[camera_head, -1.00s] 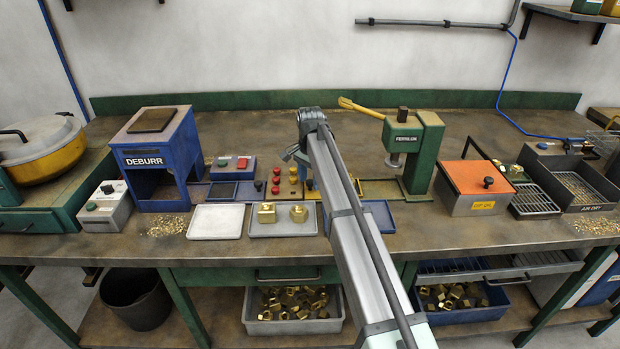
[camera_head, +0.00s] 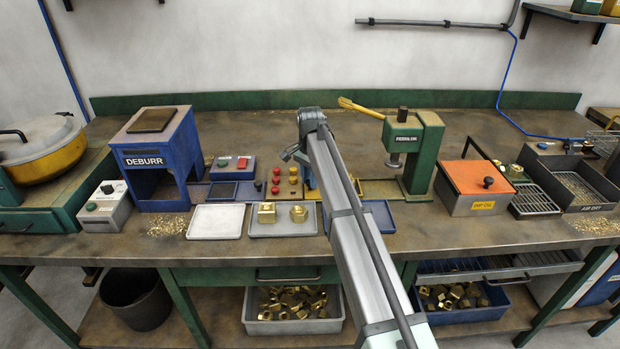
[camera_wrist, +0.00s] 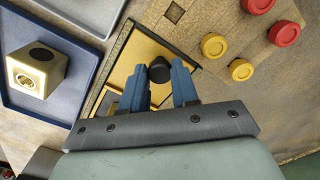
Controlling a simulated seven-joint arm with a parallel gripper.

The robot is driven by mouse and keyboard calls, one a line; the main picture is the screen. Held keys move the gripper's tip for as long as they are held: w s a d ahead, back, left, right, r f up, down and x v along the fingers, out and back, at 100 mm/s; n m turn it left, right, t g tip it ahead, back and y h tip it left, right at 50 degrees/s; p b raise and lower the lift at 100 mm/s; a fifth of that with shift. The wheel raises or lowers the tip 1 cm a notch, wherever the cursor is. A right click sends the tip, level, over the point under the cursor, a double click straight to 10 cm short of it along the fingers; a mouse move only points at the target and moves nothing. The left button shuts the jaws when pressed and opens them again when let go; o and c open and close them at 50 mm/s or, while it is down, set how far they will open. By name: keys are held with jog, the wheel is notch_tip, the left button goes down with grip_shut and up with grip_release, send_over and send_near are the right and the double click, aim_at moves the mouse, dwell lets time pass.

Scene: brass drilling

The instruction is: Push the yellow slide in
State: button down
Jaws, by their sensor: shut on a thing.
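The yellow slide (camera_wrist: 146,50) lies flat between dark rails in the wrist view, with a black round knob (camera_wrist: 160,70) standing on it. My gripper (camera_wrist: 159,76) is shut on the knob, one blue finger on each side. In the head view my arm hides most of this spot. Part of a blue finger (camera_head: 310,182) shows left of the arm, and a yellow flat part (camera_head: 380,188) shows right of it, in front of the green press (camera_head: 412,150). I cannot tell how far the slide is in.
A blue tray (camera_wrist: 56,110) with a brass block (camera_wrist: 38,68) lies beside the slide. A wooden board (camera_wrist: 222,25) with red and yellow pegs stands close on the other side. A grey tray (camera_head: 258,230) holds two brass parts. The orange-lidded box (camera_head: 475,190) stands right of the press.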

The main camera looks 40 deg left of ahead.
jog(key=w+d, duration=1)
jog(key=shift+w+d, duration=0.1)
jog(key=shift+w, duration=0.05)
jog(key=c, duration=1.1)
grip_release()
jog(key=shift+w+d, duration=0.1)
jog(key=shift+c, duration=0.2)
jog(key=shift+o, duration=1.4)
notch_tip(320, 180, up, 14)
